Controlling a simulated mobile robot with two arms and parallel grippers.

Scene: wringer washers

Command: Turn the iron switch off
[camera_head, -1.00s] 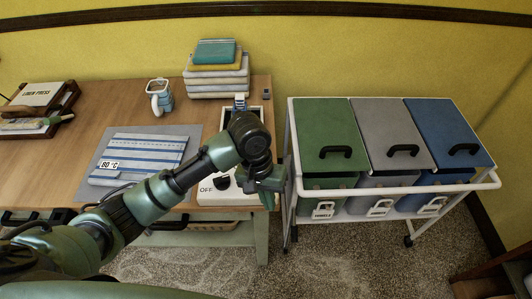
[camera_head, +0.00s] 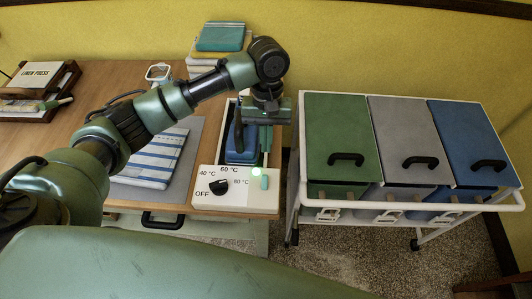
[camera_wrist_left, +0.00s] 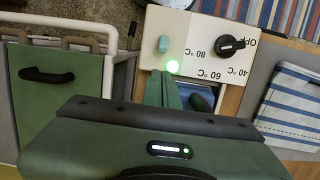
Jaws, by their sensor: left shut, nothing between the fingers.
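The white iron control box (camera_head: 245,200) sits at the table's front right corner. It has a black dial knob (camera_head: 219,187) with OFF and temperature marks, a teal switch (camera_head: 264,182) and a glowing green light (camera_head: 257,171). The wrist view also shows the teal switch (camera_wrist_left: 163,44), the green light (camera_wrist_left: 172,67) and the knob (camera_wrist_left: 231,46). The blue iron (camera_head: 238,150) rests in a tray behind the box. My left gripper (camera_wrist_left: 161,77) is shut and empty, its fingertips close to the light and switch in that view; contact cannot be told. My right gripper is not in view.
A cart with green (camera_head: 338,135), grey and blue lidded bins stands to the right. A striped cloth (camera_head: 155,160) lies on a grey mat to the left. Folded towels (camera_head: 220,37) and a mug (camera_head: 159,73) are at the back.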

